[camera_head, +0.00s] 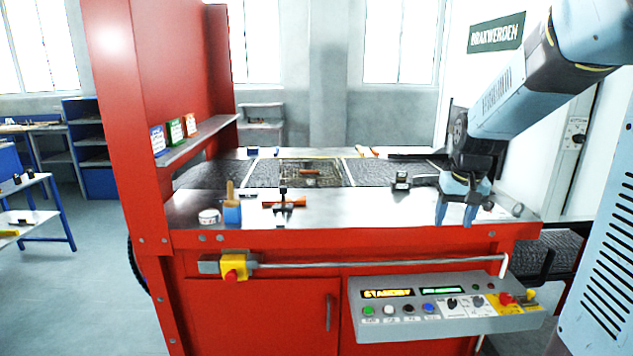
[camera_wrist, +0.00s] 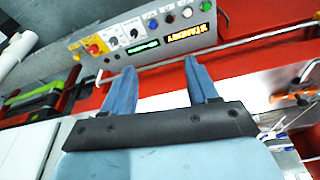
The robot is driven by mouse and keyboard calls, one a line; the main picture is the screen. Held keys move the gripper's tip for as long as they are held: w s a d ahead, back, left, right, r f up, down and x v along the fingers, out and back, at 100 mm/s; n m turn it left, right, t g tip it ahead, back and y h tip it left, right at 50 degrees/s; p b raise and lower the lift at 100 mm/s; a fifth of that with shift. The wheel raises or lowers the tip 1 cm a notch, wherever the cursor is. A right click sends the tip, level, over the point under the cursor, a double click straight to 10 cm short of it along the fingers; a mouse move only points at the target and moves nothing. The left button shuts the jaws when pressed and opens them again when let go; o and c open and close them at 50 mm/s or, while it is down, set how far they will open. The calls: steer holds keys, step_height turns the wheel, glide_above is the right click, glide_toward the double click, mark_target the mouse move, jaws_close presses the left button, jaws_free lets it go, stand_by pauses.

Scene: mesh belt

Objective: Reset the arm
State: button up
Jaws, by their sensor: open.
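My arm reaches in from the right in the head view. My gripper (camera_head: 456,212) points down above the right end of the steel front ledge (camera_head: 340,206) of the red machine. Its two blue fingers are apart, with nothing between them. In the wrist view my gripper (camera_wrist: 157,80) also shows spread, empty fingers, with the red machine front and the control panel (camera_wrist: 150,32) beyond them. I cannot tell the exact height of the fingertips over the ledge.
On the ledge stand a blue cup with a brush (camera_head: 232,210), a white tin (camera_head: 209,216) and an orange-and-black tool (camera_head: 284,201). A mesh tray (camera_head: 312,174) lies on the belt behind. A rail (camera_head: 380,264) and the control panel (camera_head: 440,306) jut from the front.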

steer(key=s+a+r+t, duration=0.1)
steer(key=s+a+r, duration=0.2)
steer(key=s, duration=0.8)
steer(key=s+a+r+n+t, duration=0.1)
steer(key=s+a, duration=0.4)
steer(key=s, duration=0.6)
step_height(320, 180, up, 3)
steer(key=shift+f+t, duration=0.2)
steer(key=shift+t, duration=0.3)
